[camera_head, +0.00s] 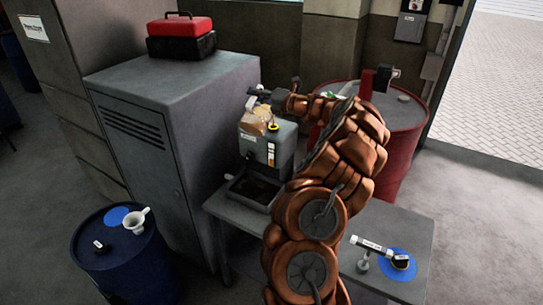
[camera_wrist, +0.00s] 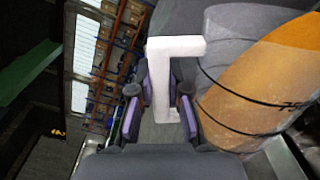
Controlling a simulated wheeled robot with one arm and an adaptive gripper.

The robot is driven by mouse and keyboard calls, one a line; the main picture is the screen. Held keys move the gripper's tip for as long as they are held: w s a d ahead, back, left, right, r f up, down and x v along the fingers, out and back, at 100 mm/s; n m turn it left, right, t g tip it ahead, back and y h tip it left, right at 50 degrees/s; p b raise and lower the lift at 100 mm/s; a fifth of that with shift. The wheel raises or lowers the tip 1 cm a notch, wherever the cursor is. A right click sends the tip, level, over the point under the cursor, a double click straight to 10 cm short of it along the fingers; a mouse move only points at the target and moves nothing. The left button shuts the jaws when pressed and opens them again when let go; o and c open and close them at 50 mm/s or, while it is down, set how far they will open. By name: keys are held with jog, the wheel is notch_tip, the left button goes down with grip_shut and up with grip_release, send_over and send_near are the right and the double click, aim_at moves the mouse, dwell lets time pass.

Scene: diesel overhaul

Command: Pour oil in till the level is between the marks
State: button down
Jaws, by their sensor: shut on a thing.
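My gripper (camera_head: 262,95) is above the grey engine block (camera_head: 284,140) on the bench. In the wrist view my gripper (camera_wrist: 160,92) is shut on the white handle of the oil jug. The jug's tan-orange body (camera_wrist: 250,90) has dark bands and stands to the right of the fingers; in the head view the jug (camera_head: 254,125) is over the top of the block and looks tilted. A small pale gauge (camera_head: 271,154) is on the block's front, but its level and marks are too small to read. The jug's spout and any oil flow cannot be made out.
A dark tray (camera_head: 250,192) lies before the block. A white funnel-like cup (camera_head: 137,220) stands on a blue drum (camera_head: 125,262). A grey cabinet (camera_head: 150,140) stands left, a red drum (camera_head: 405,135) behind.

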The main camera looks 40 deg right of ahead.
jog(key=shift+d, duration=0.1)
jog(key=shift+d+f+m, duration=0.15)
jog(key=shift+m, duration=0.15)
jog(key=shift+w+d, duration=0.1)
dwell(0.5)
jog(key=shift+d+r, duration=0.1)
jog(key=shift+r, duration=0.2)
jog(key=shift+d+m, duration=0.1)
jog(key=shift+m, duration=0.2)
jog(key=shift+w+d+r, duration=0.1)
jog(key=shift+d+r, duration=0.05)
jog(key=shift+r, duration=0.05)
dwell(0.5)
